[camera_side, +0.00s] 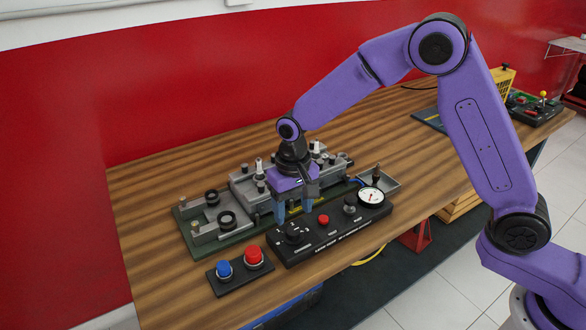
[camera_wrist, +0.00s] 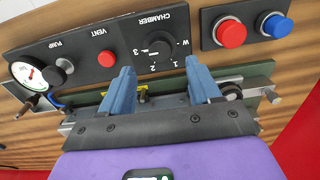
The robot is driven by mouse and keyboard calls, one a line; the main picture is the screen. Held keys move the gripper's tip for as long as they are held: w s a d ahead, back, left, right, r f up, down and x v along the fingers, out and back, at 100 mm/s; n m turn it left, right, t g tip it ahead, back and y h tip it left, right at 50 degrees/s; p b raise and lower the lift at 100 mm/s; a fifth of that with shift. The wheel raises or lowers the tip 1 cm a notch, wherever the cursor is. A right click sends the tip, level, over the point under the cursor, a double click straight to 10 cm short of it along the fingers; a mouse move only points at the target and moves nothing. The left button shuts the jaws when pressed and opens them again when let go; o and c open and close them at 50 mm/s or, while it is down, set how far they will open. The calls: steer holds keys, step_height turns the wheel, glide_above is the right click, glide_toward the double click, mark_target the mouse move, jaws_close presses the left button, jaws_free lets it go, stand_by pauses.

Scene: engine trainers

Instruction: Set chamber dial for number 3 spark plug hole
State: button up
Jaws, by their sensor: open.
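The chamber dial (camera_side: 293,233) is a black knob at the left end of a black control panel (camera_side: 340,228). In the wrist view the dial (camera_wrist: 158,46) appears upside down, with marks W, 1, 2 and 3 around it; I cannot tell which mark it points to. My gripper (camera_side: 293,211) is open and empty, pointing down just behind the dial in the side view. In the wrist view its blue fingers (camera_wrist: 160,72) stand apart on either side of the dial's line, and do not appear to touch it. The spark plug holes cannot be made out.
The panel also holds a red vent button (camera_side: 323,219), a pump knob (camera_side: 350,204) and a white gauge (camera_side: 371,197). A separate box with blue (camera_side: 224,268) and red (camera_side: 254,256) buttons sits left. A grey engine trainer (camera_side: 212,209) on a green base lies behind.

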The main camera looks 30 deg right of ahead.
mark_target(293, 230)
step_height(293, 230, up, 12)
steer(key=shift+f, duration=0.25)
stand_by(0.5)
